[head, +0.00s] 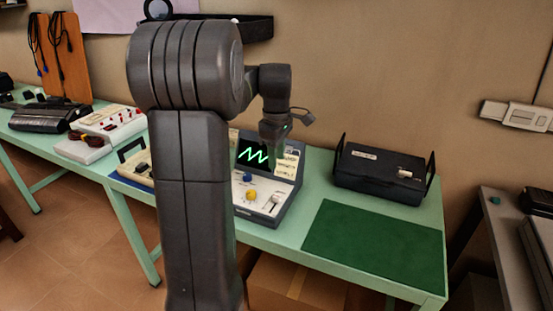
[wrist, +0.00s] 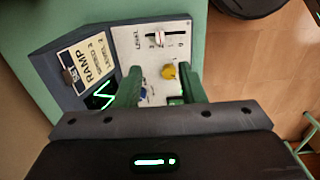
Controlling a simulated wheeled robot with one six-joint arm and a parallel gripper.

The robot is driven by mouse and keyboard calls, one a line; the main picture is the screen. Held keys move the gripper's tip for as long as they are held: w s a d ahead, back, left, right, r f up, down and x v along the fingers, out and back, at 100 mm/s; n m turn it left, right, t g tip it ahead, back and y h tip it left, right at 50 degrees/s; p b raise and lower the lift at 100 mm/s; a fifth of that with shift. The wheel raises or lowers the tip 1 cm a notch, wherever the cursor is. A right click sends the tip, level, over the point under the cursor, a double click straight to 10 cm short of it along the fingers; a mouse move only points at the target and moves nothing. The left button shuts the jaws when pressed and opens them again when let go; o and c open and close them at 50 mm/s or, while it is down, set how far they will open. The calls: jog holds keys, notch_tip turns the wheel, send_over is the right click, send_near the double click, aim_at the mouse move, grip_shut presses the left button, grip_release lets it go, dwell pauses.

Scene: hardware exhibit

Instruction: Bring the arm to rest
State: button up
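My arm rises in front of the bench in the head view and bends over at the top. My gripper (head: 274,138) hangs fingers down above a grey signal console (head: 287,203), overlapping its screen. In the wrist view my gripper's two green fingers (wrist: 160,78) stand apart with nothing held between them. The console's white panel (wrist: 183,35) lies beyond them, with a yellow knob (wrist: 169,72), a slider (wrist: 158,39) marked LEVEL and a blue knob partly hidden by a finger. A card (wrist: 84,55) reading RAMP sits beside the green trace.
A black case (head: 380,172) with upright handles stands right of the console on the green bench. A dark green mat (head: 375,243) lies bare in front of it. Other instruments (head: 110,122) stand at left. A grey table (head: 508,235) is at far right. A wall shelf (head: 253,29) is behind my arm.

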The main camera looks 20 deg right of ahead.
aim_at(276, 196)
notch_tip(276, 196, down, 14)
jog(key=shift+r+b, duration=0.2)
jog(key=shift+b, duration=0.1)
jog(key=shift+a+f, duration=0.1)
jog(key=shift+f, duration=0.1)
jog(key=shift+s+a+r, duration=0.1)
jog(key=shift+s+a, duration=0.25)
jog(key=shift+r, duration=0.1)
